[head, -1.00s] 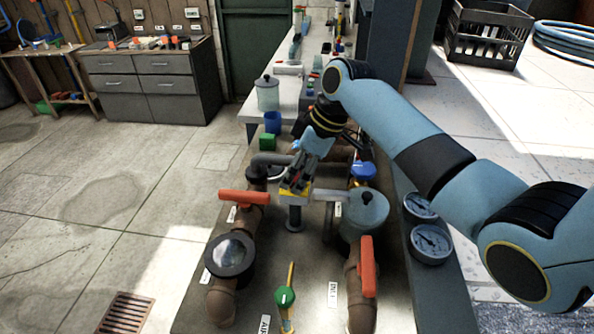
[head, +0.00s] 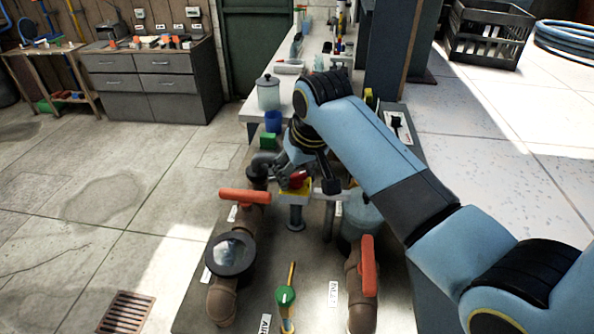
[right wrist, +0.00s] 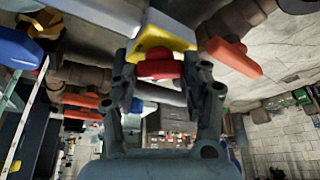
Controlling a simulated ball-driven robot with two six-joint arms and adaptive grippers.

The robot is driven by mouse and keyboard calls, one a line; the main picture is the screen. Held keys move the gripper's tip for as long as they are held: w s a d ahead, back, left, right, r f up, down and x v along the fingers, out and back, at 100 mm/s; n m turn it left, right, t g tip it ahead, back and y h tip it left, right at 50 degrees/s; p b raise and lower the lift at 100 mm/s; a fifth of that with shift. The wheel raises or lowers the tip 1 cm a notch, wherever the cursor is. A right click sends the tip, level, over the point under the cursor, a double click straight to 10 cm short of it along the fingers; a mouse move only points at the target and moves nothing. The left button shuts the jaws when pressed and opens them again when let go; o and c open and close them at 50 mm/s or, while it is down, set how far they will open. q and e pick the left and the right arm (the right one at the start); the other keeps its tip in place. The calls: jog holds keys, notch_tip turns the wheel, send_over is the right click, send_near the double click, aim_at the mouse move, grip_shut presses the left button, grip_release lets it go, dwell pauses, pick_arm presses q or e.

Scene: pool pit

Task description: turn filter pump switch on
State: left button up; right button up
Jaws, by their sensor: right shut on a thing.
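A red rotary knob (head: 298,179) on a yellow plate (head: 296,191) sits on top of a short grey post (head: 296,216) among the pipes. I take it to be the filter pump switch; no label on it is readable. My right gripper (head: 286,179) is at the knob, partly hidden by its wrist in the head view. In the right wrist view the gripper (right wrist: 162,78) has its two fingers on either side of the red knob (right wrist: 160,67), shut on it, below the yellow plate (right wrist: 162,36). My left gripper is not in view.
Orange-red valve handles (head: 244,197) (head: 367,267) stand on brown pipes to the left and front right. A green-knobbed lever (head: 285,295) is at the front. A dark round sight glass (head: 231,254) is at the left. A black switch on a pale panel (head: 398,124) is behind.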

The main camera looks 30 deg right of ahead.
aim_at(295, 176)
jog(key=m+h, duration=0.1)
jog(key=m, duration=0.2)
jog(key=m+h, duration=0.1)
jog(key=m, duration=0.2)
jog(key=shift+w+a+r+m+g+h, duration=0.1)
jog(key=shift+m+g+h, duration=0.2)
jog(key=shift+g, duration=0.1)
dwell(0.4)
jog(key=o, duration=0.9)
notch_tip(295, 176, up, 10)
jog(key=shift+f, duration=0.1)
